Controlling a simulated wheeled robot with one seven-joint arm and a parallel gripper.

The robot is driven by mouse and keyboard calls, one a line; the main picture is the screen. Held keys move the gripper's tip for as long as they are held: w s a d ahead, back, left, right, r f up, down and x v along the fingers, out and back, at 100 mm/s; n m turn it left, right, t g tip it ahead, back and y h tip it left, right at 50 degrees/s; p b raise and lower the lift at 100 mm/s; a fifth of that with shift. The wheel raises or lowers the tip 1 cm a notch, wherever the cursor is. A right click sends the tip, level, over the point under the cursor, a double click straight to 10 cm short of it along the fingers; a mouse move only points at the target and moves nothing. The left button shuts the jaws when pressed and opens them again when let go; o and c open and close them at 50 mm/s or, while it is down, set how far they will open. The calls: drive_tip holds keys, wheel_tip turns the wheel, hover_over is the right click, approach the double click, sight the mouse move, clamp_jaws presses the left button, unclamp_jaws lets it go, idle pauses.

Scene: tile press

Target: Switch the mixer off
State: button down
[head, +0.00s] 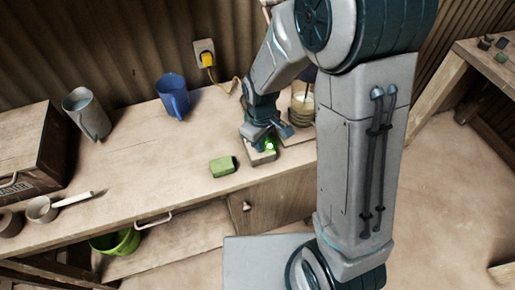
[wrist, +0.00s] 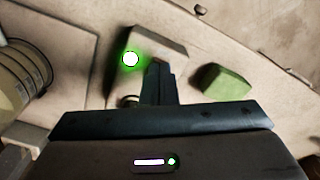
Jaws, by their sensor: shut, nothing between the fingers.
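The mixer's grey base (head: 262,156) stands on the bench, with a green lit lamp (head: 269,146) on it. In the wrist view the lamp (wrist: 130,59) glows bright green on the grey base block (wrist: 160,42). A container (head: 302,104), partly hidden by my arm, stands on the mixer behind; its side also shows in the wrist view (wrist: 22,75). My gripper (head: 262,138) is shut and empty, right at the base; in the wrist view its fingertips (wrist: 158,66) lie over the block, just right of the lamp. I cannot tell whether they touch it.
A green block (head: 222,166) lies just left of the base. A blue jug (head: 173,96) and a grey jug (head: 87,113) stand further left, with a wooden crate (head: 35,150) and a small pan (head: 42,210). A yellow plug (head: 207,59) sits in the wall socket. The bench's middle is clear.

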drive_tip(key=shift+f+b, duration=0.4)
drive_tip(key=shift+f, duration=0.15)
drive_tip(key=shift+r, duration=0.1)
drive_tip(key=shift+r+p, duration=2.55)
drive_tip(key=shift+r, duration=0.95)
drive_tip(key=s+d+r+m+t, duration=0.2)
drive_tip(key=s+d+r+m, duration=0.2)
drive_tip(key=r, duration=0.4)
drive_tip(key=s+d+r+m+t+b, duration=0.1)
drive_tip(key=s+d+r+m, duration=0.4)
drive_tip(key=s+d+r, duration=0.2)
drive_tip(key=shift+s+d+r+t, duration=0.2)
drive_tip(key=shift+s+r+t, duration=0.2)
drive_tip(key=shift+s, duration=0.4)
